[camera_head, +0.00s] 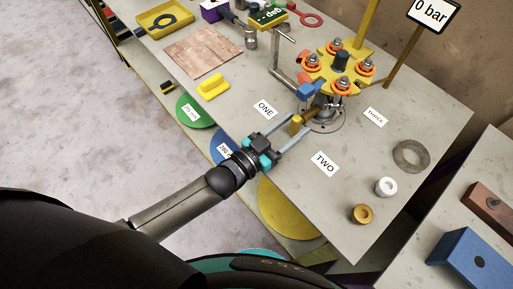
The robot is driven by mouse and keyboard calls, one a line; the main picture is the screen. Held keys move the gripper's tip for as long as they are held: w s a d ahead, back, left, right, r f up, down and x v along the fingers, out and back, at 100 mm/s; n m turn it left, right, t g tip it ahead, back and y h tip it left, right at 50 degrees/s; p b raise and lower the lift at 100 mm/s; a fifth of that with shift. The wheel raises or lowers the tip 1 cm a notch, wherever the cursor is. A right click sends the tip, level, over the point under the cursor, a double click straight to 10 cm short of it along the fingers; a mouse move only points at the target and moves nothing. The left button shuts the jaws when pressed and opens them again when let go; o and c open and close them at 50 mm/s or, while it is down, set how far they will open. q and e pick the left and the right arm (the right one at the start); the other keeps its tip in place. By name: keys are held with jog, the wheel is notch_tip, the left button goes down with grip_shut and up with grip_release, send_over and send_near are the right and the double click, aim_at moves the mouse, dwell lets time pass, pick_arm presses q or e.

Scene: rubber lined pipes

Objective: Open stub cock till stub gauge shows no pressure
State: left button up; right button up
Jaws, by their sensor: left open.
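A pipe stub with a yellow flange (340,71) stands on the grey table, with several orange-ringed bolts on it. A small brass-coloured cock (312,113) sticks out low on its near side, with a yellow end (297,123). A blue piece (309,90) sits just above it. A gauge sign (433,12) at the top right reads "0 bar". My left gripper (294,123) is open, its two fingers on either side of the yellow end; I cannot tell whether they touch it. My right gripper is not in view.
Labels ONE (265,109), TWO (325,163) and THREE (375,116) lie around the stub. A bent metal rod (279,58) stands left of the flange.

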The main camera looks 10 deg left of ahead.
pick_arm(q)
jog(key=p+v, duration=0.1)
jog(key=v, duration=1.3)
jog(key=shift+s+a, duration=0.25)
jog(key=shift+s, duration=0.1)
jog(key=s+a+f+n+g+y+b, duration=0.1)
jog(key=s+a+f+g+y, duration=0.25)
jog(key=f, duration=0.95)
jog(key=s+a+f+n+g+y, duration=0.15)
jog(key=a+f+y, duration=0.4)
jog(key=f, duration=0.65)
jog(key=s+f+n+g, duration=0.1)
jog(key=s+f+g, duration=0.3)
jog(key=s, duration=0.5)
jog(key=s+f+n+g+y+b, duration=0.1)
jog(key=s+f+g, duration=0.3)
jog(key=s+f, duration=0.5)
jog(key=shift+s+a+g+y, duration=0.2)
jog(key=shift+s+g+y, duration=0.1)
jog(key=shift+s, duration=0.4)
